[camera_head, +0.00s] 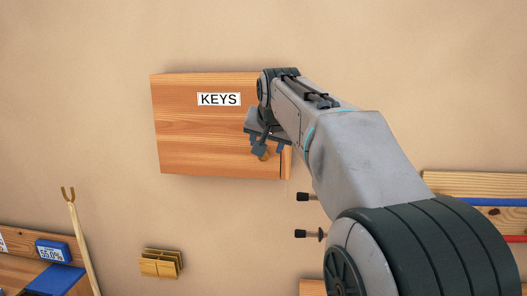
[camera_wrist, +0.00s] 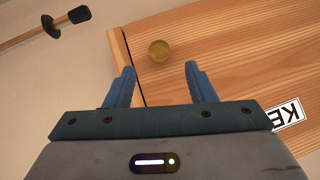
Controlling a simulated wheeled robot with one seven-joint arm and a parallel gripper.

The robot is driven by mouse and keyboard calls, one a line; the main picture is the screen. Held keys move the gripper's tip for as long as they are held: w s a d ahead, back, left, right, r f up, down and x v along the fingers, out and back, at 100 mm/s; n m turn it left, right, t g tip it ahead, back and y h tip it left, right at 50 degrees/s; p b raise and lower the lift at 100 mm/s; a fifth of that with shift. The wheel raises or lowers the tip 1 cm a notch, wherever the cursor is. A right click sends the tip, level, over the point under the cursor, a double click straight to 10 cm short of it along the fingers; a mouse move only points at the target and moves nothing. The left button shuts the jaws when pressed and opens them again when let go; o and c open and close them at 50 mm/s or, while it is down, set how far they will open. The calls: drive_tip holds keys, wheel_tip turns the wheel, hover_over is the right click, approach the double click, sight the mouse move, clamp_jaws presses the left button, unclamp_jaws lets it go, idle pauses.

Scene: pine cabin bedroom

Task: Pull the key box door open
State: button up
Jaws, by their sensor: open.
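The wooden key box (camera_head: 205,140) hangs on the wall, with a white KEYS label (camera_head: 219,99) on its front. The door looks shut; a dark seam runs along its edge in the wrist view. A round brass knob (camera_wrist: 159,51) sits on the door near that edge. In the head view the knob (camera_head: 263,154) is partly hidden by my gripper (camera_head: 268,147). My gripper is open in front of the door. In the wrist view the knob appears between and just beyond the fingertips (camera_wrist: 160,68); I see no contact.
A wooden rack (camera_head: 480,184) with blue and red rods is at the right. A brass holder (camera_head: 160,264), forked stick (camera_head: 75,215) and blue display (camera_head: 52,251) are lower left. Wall left of the box is bare.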

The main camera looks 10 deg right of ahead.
drive_tip(key=x, duration=0.6)
drive_tip(key=shift+p, duration=0.4)
drive_tip(key=shift+f, duration=0.1)
drive_tip(key=shift+c, duration=0.3)
drive_tip(key=c, duration=1)
drive_tip(key=shift+a, duration=0.1)
clamp_jaws()
